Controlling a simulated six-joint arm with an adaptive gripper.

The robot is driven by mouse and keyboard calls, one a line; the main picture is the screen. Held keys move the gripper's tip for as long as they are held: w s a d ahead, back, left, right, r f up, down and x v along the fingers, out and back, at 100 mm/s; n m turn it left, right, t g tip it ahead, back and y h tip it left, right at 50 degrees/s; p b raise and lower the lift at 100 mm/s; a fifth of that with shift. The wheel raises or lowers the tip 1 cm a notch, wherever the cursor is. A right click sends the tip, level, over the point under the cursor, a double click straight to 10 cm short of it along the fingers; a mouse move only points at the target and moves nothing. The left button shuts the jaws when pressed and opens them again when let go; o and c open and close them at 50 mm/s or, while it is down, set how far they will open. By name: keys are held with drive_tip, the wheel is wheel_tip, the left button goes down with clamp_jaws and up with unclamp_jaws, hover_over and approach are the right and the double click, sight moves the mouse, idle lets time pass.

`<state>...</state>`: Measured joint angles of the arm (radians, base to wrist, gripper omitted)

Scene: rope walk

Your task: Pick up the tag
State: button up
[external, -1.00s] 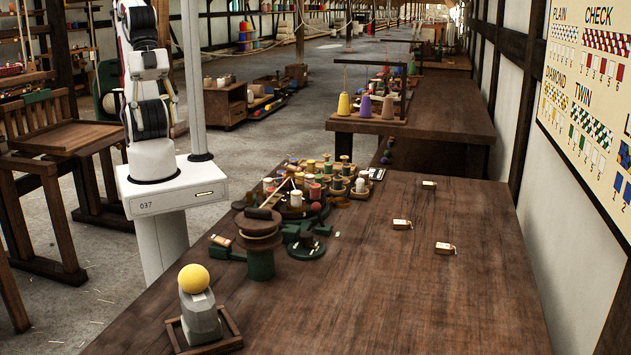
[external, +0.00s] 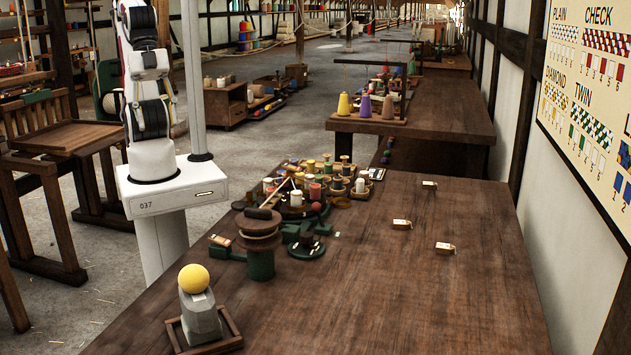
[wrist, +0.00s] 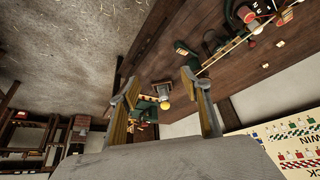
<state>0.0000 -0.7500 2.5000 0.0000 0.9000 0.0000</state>
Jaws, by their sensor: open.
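Three small pale tag-like pieces with wooden-looking edges lie apart on the bare right side of the table: a far one (external: 429,184), a middle one (external: 402,224) and a near right one (external: 445,248). I cannot tell which is the task's tag, and their print is too small to read. Another small tag-like piece (external: 220,241) lies at the table's left edge by the green parts. My gripper (wrist: 157,76) shows in the wrist view with its two fingers wide apart and nothing between them. It is outside the external view.
A yellow ball (external: 194,278) sits on a grey stand at the table's front left. A green and brown spool post (external: 261,255) stands behind it. Several thread spools (external: 315,190) crowd the table's back left. The table's middle and right (external: 370,290) are mostly clear.

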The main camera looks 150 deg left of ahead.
drive_tip(key=shift+a, duration=0.1)
idle(0.3)
